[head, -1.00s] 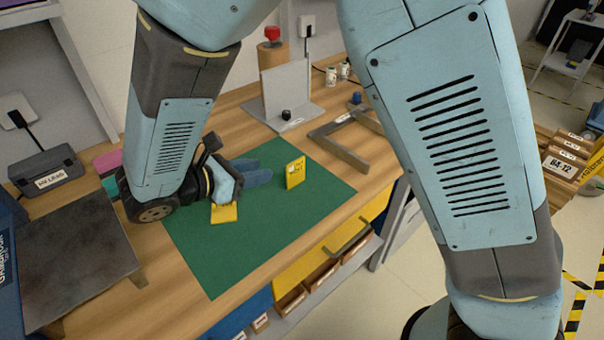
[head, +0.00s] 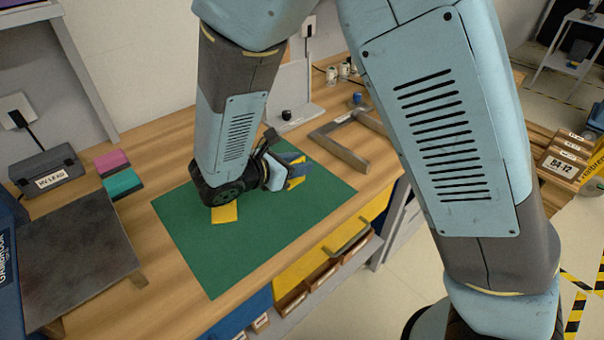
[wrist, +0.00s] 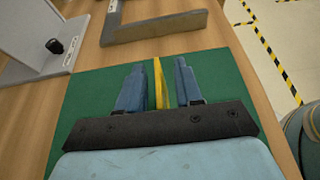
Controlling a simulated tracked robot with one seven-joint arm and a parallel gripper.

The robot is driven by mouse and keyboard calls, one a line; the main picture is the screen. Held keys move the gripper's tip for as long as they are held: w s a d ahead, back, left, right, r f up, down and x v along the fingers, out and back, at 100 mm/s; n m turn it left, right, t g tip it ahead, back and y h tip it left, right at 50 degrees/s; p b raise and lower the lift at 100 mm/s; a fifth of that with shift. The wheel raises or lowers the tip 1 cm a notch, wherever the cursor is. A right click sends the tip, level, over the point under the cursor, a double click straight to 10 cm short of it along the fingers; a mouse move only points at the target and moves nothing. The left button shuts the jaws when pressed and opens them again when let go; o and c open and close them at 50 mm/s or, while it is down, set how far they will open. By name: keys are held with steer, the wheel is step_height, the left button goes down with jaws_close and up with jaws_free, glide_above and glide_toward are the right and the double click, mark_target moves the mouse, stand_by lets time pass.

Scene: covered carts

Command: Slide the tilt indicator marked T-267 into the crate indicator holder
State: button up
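A thin yellow upright piece (head: 298,171) stands on the green mat (head: 215,255), mostly hidden by my gripper in the head view. In the wrist view the yellow piece (wrist: 159,85) is seen edge-on between the two blue-grey fingers. My gripper (wrist: 160,72) is open around it, with a gap on each side; it also shows in the head view (head: 290,168). A second yellow piece (head: 226,214) lies on the mat below my wrist, partly covered. No T-267 mark is readable. I cannot tell which thing is the crate indicator holder.
A grey L-shaped bar (head: 345,145) lies behind the mat, with a grey stand (head: 298,113) to its left. Pink and teal blocks (head: 122,183), a dark box (head: 46,172) and a dark plate (head: 70,250) are at left. Wooden crates (head: 566,165) stand at right.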

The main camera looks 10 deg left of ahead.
steer(key=shift+x, duration=0.85)
jaws_close()
